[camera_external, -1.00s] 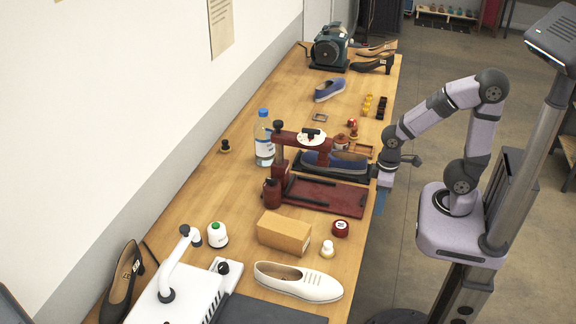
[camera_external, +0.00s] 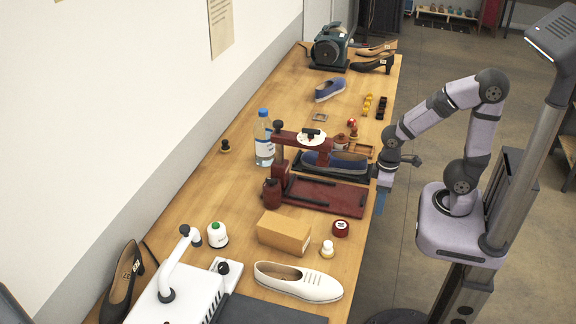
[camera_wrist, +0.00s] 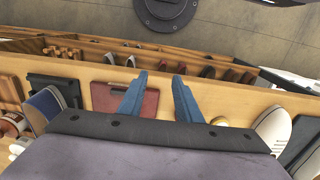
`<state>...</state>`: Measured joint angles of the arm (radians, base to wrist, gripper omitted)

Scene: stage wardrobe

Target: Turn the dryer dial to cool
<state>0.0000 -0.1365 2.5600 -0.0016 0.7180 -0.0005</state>
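My gripper (camera_external: 381,200) hangs just past the right edge of the table, beside the dark red machine (camera_external: 325,195). Its two blue fingers are apart and empty in the wrist view (camera_wrist: 158,82). A round white dial (camera_external: 311,137) with a black knob sits on top of the red machine's arm. A white machine (camera_external: 180,295) with a curved white pipe stands at the front left. A small black knob (camera_external: 223,268) is on its right side. I cannot tell for sure which one is the dryer. Neither dial's setting is readable. My gripper touches neither.
A blue shoe (camera_external: 335,161) lies behind the red base. A water bottle (camera_external: 264,140) stands left of the red machine.

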